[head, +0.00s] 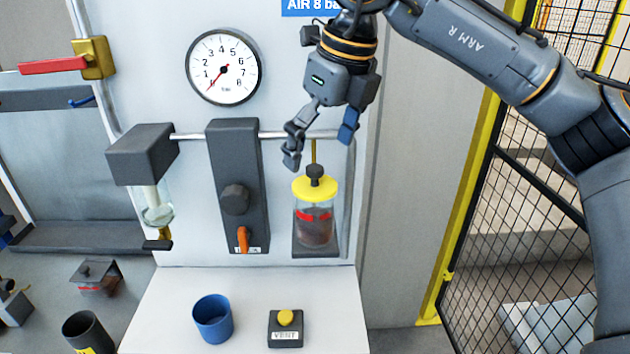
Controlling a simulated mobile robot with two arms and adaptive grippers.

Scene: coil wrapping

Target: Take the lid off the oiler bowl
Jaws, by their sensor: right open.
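The oiler bowl (315,228) is a clear jar with dark reddish contents and a red band, standing upright at the panel's right. Its yellow lid (314,188) with a black knob (315,171) sits on top. My right gripper (320,148) is open and empty just above the knob, with its fingers pointing down and spread to either side. I see no contact with the knob. My left gripper is not in view.
A thin yellow rod stands behind the knob. A dark regulator block (235,185) and a gauge (223,68) are to the left. A blue cup (212,318) and a VENT button box (286,325) stand on the white shelf below. A mesh fence (540,200) is at right.

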